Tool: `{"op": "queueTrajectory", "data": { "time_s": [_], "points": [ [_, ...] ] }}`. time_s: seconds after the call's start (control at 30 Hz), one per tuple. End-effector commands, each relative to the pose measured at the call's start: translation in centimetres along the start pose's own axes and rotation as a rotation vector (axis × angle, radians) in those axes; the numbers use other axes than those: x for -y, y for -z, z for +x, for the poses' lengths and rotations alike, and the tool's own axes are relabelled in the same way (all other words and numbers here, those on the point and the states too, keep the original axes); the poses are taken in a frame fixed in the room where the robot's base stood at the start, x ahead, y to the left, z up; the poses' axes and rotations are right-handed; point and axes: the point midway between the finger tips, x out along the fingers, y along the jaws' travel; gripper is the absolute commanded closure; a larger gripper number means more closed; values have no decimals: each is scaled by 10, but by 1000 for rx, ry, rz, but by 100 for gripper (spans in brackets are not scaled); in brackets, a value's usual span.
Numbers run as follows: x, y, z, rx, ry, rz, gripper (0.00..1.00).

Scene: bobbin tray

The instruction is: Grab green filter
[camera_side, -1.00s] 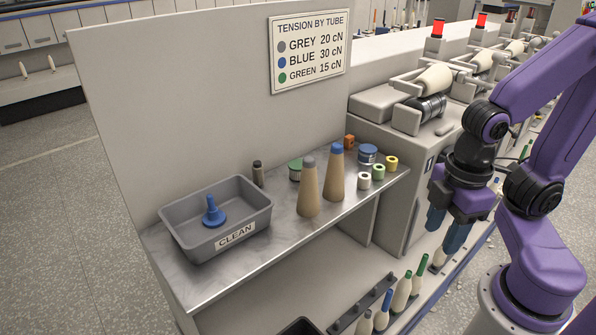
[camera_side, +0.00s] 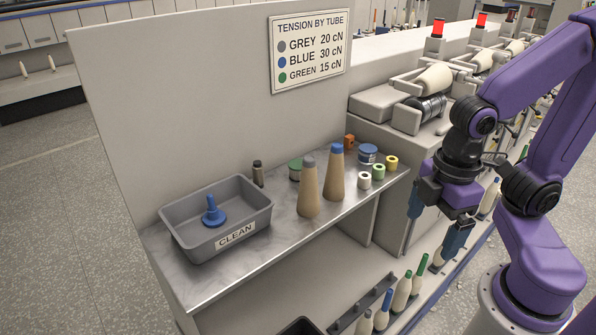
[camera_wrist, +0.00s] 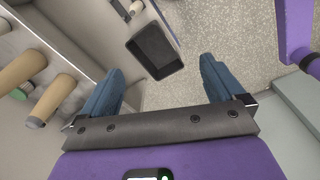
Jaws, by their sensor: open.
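A small green ring-shaped piece (camera_side: 378,172) with a pale centre stands near the right end of the metal shelf, between a white one (camera_side: 364,180) and a yellow one (camera_side: 391,163). A round tin with a green top (camera_side: 295,169) stands farther left, partly behind a cone. Which of these is the filter, I cannot tell for sure. My gripper (camera_side: 435,222) is open and empty, pointing down to the right of the shelf and apart from everything on it.
Two tall tan cones, grey-tipped (camera_side: 308,190) and blue-tipped (camera_side: 336,174), stand mid-shelf. A grey CLEAN bin (camera_side: 257,222) holds a blue piece (camera_side: 213,212). A blue-topped tin (camera_side: 367,154) and orange block (camera_side: 349,142) sit behind the rings. Several bobbins stand below.

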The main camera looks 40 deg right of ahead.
Motion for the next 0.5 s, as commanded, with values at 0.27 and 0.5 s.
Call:
{"op": "queueTrajectory", "data": {
  "time_s": [0.27,0.5],
  "points": [
    [-74,73,-11,-13,-52,-286,5],
    [-161,120,-14,7,-108,-565,5]
  ]
}}
